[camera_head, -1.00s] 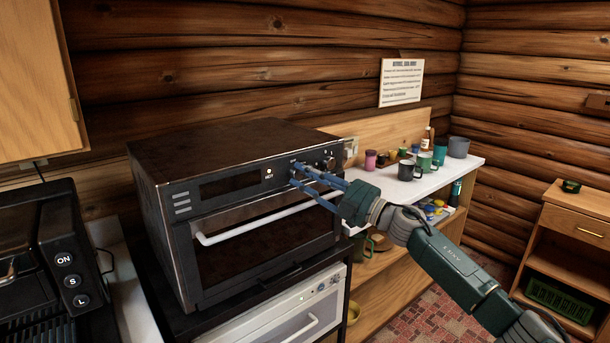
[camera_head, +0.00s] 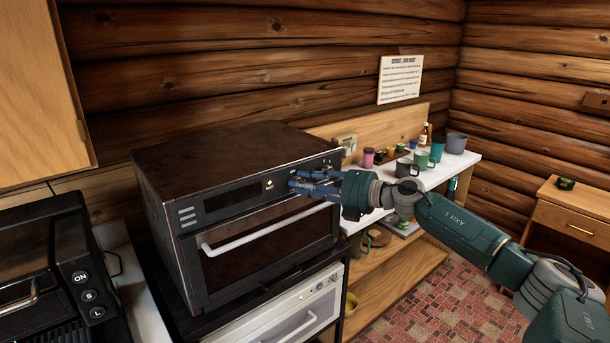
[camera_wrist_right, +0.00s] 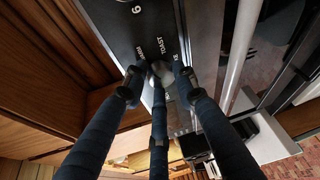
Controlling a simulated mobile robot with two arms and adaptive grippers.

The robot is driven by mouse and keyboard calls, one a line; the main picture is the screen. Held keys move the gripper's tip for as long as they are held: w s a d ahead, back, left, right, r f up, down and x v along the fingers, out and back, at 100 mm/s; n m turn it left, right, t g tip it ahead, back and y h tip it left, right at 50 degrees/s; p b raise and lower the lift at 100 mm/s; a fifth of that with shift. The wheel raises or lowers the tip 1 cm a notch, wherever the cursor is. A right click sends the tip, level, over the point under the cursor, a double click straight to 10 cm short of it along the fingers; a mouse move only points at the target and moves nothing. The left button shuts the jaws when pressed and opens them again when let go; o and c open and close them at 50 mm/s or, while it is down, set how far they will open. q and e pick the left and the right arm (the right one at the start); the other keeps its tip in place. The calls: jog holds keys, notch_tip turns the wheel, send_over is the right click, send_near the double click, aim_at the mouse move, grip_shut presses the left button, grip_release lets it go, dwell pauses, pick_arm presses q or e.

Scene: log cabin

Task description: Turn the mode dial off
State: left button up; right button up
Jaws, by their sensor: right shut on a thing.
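The dark countertop oven (camera_head: 240,165) stands on a lower appliance, its door with a white handle (camera_head: 262,228) shut. My right gripper (camera_head: 300,184) reaches in from the right to the oven's upper front panel, beside its small display. In the right wrist view, the three blue fingers of the gripper (camera_wrist_right: 157,78) are closed around a round grey dial (camera_wrist_right: 161,72). The labels "TOAST" and "WARM" show on the panel (camera_wrist_right: 145,35) around it. The fingers hide much of the dial, and I cannot read its setting. My left gripper is not in view.
A second appliance with buttons (camera_head: 75,270) stands at the left, under a wooden cabinet (camera_head: 35,85). A white shelf with several cups (camera_head: 420,159) is to the right of the oven, near my right arm. Open tiled floor (camera_head: 430,310) lies at the lower right.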

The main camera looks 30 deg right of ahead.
pick_arm(q)
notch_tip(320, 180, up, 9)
jog(key=p, duration=0.8)
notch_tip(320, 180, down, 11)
jog(key=b, duration=1.1)
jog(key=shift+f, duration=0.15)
pick_arm(e)
jog(key=shift+s+a+n+g+h, duration=0.15)
jog(key=shift+n+g+h, duration=0.1)
jog(key=shift+n+h, duration=1)
jog(key=shift+w+a+n+g+h, duration=0.15)
jog(key=shift+n+h, duration=0.45)
jog(key=shift+n, duration=1.3)
jog(key=shift+s+a+n+g+h, duration=0.1)
jog(key=shift+a+n+g+h, duration=0.15)
jog(key=shift+n+h, duration=1)
jog(key=shift+n+y, duration=0.3)
jog(key=o, duration=0.8)
jog(key=shift+o, duration=0.2)
jog(key=shift+d+r, duration=0.1)
jog(key=shift+r, duration=0.05)
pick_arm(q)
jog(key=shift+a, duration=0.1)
